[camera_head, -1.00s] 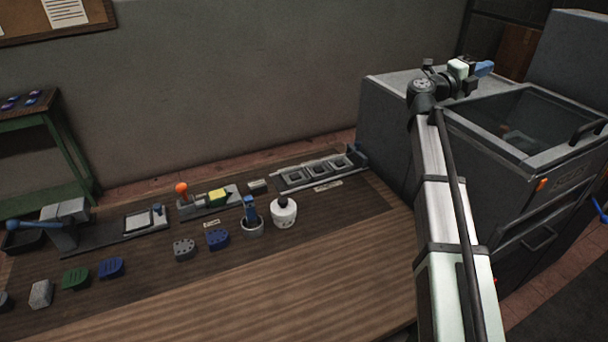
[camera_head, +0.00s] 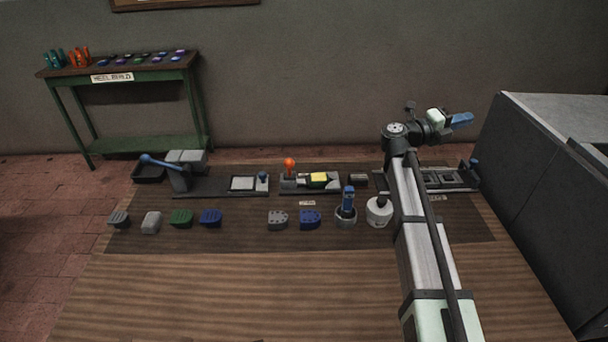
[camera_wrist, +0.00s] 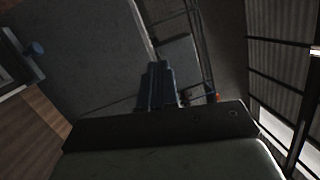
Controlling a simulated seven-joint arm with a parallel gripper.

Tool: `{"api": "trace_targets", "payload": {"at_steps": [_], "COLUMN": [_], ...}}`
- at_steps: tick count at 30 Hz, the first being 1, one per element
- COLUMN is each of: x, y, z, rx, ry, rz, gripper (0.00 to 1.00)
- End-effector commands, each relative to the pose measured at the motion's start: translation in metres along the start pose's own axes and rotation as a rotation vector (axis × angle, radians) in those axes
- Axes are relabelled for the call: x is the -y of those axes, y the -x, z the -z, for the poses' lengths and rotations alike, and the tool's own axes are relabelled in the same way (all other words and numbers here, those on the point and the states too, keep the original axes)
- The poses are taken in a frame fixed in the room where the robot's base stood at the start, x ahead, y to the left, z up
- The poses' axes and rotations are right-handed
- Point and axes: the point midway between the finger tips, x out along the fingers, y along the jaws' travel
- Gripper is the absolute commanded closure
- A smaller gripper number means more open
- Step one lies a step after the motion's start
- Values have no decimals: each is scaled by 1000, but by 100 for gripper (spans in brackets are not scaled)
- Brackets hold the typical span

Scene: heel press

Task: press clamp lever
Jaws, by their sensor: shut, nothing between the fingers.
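An orange-knobbed clamp lever (camera_head: 289,164) stands upright on a small grey fixture (camera_head: 292,187) near the middle of the bench. A yellow block (camera_head: 319,180) sits on the same fixture, right of the knob. My gripper (camera_head: 468,118) has blue fingers and is raised well to the right of the clamp, pointing right and away from it. It is shut and empty. In the wrist view, the blue fingers (camera_wrist: 158,84) are together, and the clamp lever is not visible there.
A press with a blue lever (camera_head: 160,163) stands left of the clamp. A blue-handled tool in a cup (camera_head: 347,205), a white pot (camera_head: 379,212) and several heel pieces lie in front. A grey machine (camera_head: 545,190) stands at right. The bench's front is clear.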

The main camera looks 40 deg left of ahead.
Motion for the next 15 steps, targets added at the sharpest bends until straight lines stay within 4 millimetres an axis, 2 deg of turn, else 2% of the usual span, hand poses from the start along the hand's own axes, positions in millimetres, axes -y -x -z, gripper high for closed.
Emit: {"api": "trace_targets", "payload": {"at_steps": [1,6,15], "x": [-6,-23,-50], "y": [21,83,198], "z": [-10,-32,-60], "rx": [17,57,132], "ry": [-5,-23,-51], "rz": [-5,-20,-42], "gripper": [100,100,100]}}
